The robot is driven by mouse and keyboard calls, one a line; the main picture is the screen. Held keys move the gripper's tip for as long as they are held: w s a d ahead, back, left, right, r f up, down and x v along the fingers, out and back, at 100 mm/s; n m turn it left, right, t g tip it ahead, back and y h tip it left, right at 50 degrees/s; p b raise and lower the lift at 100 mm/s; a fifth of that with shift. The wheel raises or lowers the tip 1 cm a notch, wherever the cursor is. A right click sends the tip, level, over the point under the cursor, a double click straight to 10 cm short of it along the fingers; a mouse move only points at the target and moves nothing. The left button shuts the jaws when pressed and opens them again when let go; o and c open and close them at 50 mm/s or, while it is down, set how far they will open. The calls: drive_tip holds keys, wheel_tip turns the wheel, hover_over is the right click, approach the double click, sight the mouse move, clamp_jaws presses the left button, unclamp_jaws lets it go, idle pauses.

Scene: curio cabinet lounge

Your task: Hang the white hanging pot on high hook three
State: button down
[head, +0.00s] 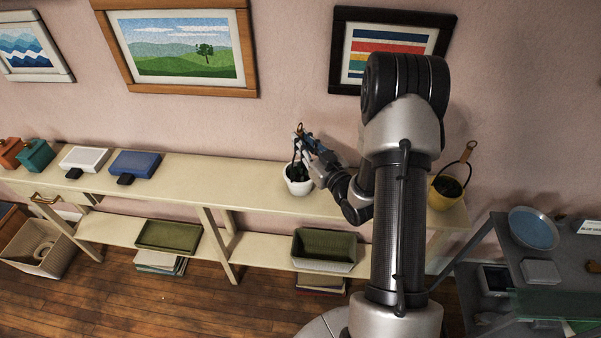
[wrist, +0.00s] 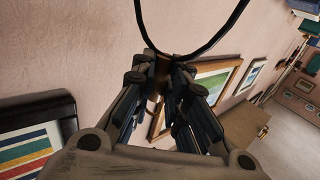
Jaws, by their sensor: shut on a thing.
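My gripper (head: 303,148) is shut on the pot's hanger, above the pot. In the wrist view my gripper (wrist: 160,80) has the hanger's brown grip (wrist: 160,70) between its fingers, and the hanger's black wire loop (wrist: 196,53) curves away above. The pot's body is not visible there. I cannot make out high hook three in either view.
A yellow hanging pot (head: 444,194) stands at the shelf's (head: 225,172) right end, behind my arm. Blue (head: 134,163) and white (head: 84,158) boxes sit to the left. Framed pictures (head: 186,49) line the wall. A grey rack (head: 490,235) stands at right.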

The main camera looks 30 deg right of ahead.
drive_tip(key=shift+r, duration=0.2)
wheel_tip(320, 180, up, 20)
drive_tip(key=p, duration=0.6)
drive_tip(key=shift+f, duration=0.1)
drive_tip(key=c, duration=2.1)
unclamp_jaws()
clamp_jaws()
